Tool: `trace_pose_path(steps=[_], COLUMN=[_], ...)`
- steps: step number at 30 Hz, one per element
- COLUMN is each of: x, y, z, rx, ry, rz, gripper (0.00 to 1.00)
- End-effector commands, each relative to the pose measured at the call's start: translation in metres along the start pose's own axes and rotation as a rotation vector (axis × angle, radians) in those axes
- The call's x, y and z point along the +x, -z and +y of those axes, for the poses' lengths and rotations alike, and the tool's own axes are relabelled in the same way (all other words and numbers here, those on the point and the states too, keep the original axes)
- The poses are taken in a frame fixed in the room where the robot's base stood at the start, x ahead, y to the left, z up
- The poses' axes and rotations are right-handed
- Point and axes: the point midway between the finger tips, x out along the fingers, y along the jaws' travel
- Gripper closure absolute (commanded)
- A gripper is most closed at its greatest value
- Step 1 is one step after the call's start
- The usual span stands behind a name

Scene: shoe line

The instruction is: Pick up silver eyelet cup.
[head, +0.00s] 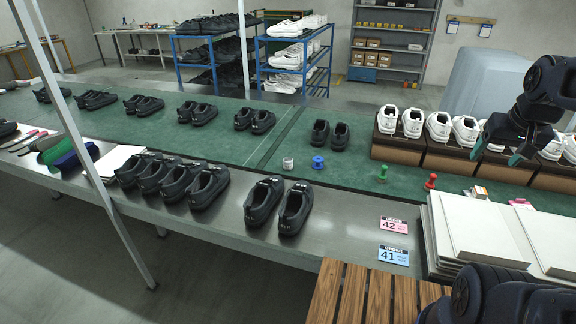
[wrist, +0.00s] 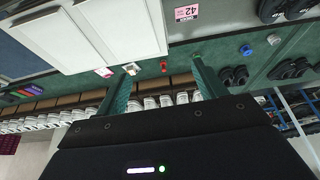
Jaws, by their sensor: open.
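The silver eyelet cup (head: 288,163) is small and stands on the green belt, just left of a blue spool (head: 318,165). In the wrist view the cup (wrist: 273,40) shows small at the upper right, beyond the blue spool (wrist: 246,50). My gripper (head: 497,152) is open and empty at the right of the head view, above the belt near the boxed white shoes, well to the right of the cup. Its two green fingers (wrist: 163,64) spread apart in the wrist view with nothing between them.
A green peg (head: 382,174) and a red peg (head: 431,182) stand on the belt between cup and gripper. Black shoes (head: 330,134) stand behind the cup, more (head: 278,205) in front. White boards (head: 470,235) are stacked at right. The belt around the cup is fairly clear.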

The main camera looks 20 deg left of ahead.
Motion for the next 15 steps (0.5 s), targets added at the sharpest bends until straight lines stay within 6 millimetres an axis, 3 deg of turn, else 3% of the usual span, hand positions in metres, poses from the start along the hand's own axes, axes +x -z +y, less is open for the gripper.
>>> trace_pose_path(steps=[7, 15], x=[0.0, 0.014], y=[0.069, 0.145], z=[-0.021, -0.057], rx=[-0.068, -0.146], ry=[0.021, 0.044], rz=[-0.028, -0.056], gripper=[0.3, 0.3])
